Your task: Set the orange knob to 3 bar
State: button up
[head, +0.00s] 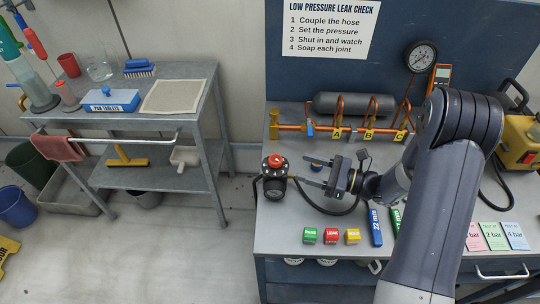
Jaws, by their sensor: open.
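The orange knob (275,160), which looks red-orange, sits on top of a black regulator (274,187) at the left edge of the bench. A pale mark shows on the knob, but its setting is too small to read. My gripper (313,174) is open and empty, to the right of the regulator. Its fingers point left towards the regulator, with a gap between. A round pressure gauge (421,57) stands at the back; its reading is too small to tell.
A black hose (325,211) runs from the regulator under my gripper. Copper pipework (340,129) with tags A and B stands behind. Green, red and yellow blocks (331,236), a blue 22 mm block (375,227) and bar cards (493,236) lie in front. A grey trolley (190,83) stands left.

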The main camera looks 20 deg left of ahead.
aim_at(275, 159)
jog(key=a, duration=0.3)
jog(key=a+p, duration=0.1)
jog(key=a, duration=0.5)
jog(key=shift+w+a+p, duration=0.3)
jog(key=shift+a+p, duration=0.05)
jog(key=shift+p, duration=0.05)
jog(key=shift+c, duration=0.5)
jog(key=c, duration=0.9)
jog(key=shift+o, duration=0.2)
jog(key=shift+f+t+b, duration=0.1)
jog(key=shift+t+b, duration=0.2)
jog(key=shift+b, duration=0.05)
jog(key=shift+m+t+b, duration=0.4)
jog(key=shift+t, duration=0.1)
jog(key=o, duration=1)
jog(key=shift+c, duration=0.2)
jog(key=shift+d, duration=0.1)
